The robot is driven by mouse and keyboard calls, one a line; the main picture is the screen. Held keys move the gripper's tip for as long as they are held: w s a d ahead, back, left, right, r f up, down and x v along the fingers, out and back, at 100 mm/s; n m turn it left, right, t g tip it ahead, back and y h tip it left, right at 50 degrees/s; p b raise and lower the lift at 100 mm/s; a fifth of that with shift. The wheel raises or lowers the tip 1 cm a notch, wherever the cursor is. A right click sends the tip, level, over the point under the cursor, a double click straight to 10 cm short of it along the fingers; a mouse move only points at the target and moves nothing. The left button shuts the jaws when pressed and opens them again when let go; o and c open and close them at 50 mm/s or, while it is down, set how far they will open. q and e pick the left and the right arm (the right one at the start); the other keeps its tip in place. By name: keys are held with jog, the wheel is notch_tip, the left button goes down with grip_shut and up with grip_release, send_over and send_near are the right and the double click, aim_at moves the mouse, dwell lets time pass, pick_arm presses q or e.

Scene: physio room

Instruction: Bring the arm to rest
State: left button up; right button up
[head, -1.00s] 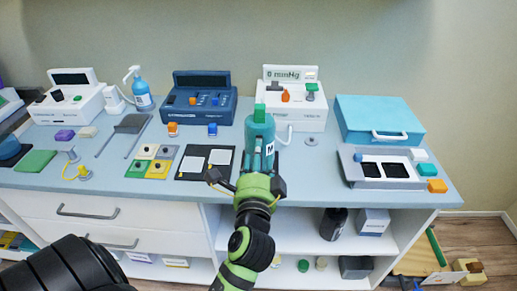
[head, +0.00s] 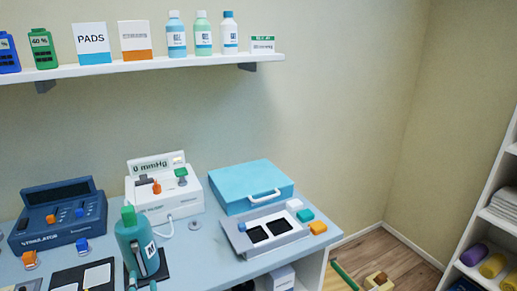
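I cannot tell whether anything touches the lower part of the teal item, which is out of the picture.
On the bench (head: 206,250) stand a blue stimulator (head: 58,215), a white pressure monitor (head: 183,203) reading 0 mmHg, a turquoise case (head: 250,186) and a grey tray (head: 283,242). A wall shelf (head: 150,66) holds bottles and boxes. A white rack (head: 490,225) stands at the right.

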pick_arm(q)
jog(key=s+d+f+n+g+h, duration=0.45)
jog(key=s+f, duration=0.35)
jog(key=f, duration=0.2)
jog(key=s+d+f+n+g+h, duration=0.35)
jog(key=s+f+g, duration=0.25)
jog(key=s+f, duration=0.3)
notch_tip(320, 180, down, 25)
jog(key=s+g, duration=0.2)
jog(key=s+a+f, duration=0.3)
jog(key=s+f, duration=1)
jog(key=s, duration=0.2)
jog(key=shift+s+a+f+g+h, duration=0.15)
jog(key=shift+s+g+h, duration=0.1)
jog(key=shift+g+h, duration=0.1)
